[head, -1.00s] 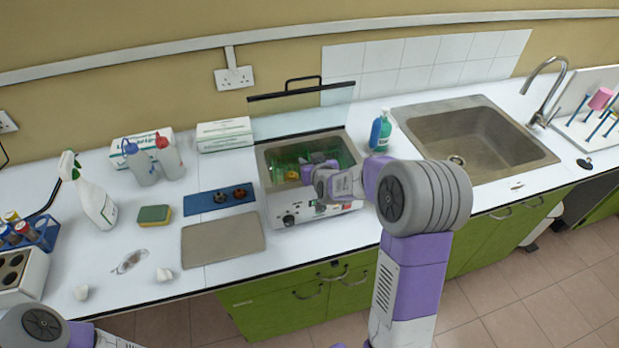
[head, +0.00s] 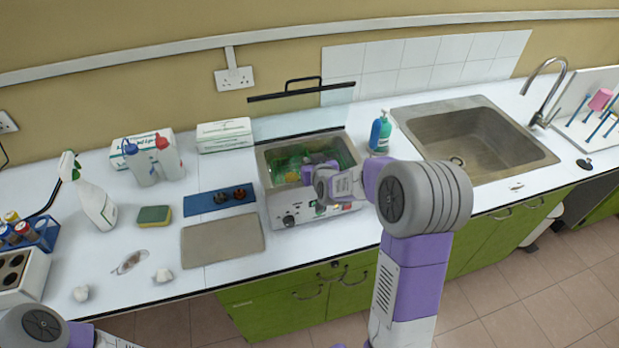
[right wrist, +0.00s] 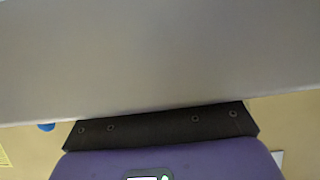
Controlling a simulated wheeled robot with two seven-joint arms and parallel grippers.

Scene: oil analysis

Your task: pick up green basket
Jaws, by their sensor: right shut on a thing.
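The green basket (head: 288,162) sits in the open basin of a white bath unit (head: 276,213) on the counter, in the head view. My right gripper (head: 307,172) reaches down into the basin at the basket and is shut on it. The wrist and fingers hide part of the basket, and the exact grip point is too small to see. The right wrist view shows a grey surface and a purple and dark part of my gripper, but not the basket. My left arm shows only at the lower left corner; its gripper is out of view.
The bath's clear lid (head: 305,105) stands raised behind it. A green-blue bottle (head: 380,133) stands to its right, before the sink (head: 470,140). A grey mat (head: 222,240) and a blue tray (head: 219,199) lie to its left. A spray bottle (head: 95,200) stands further left.

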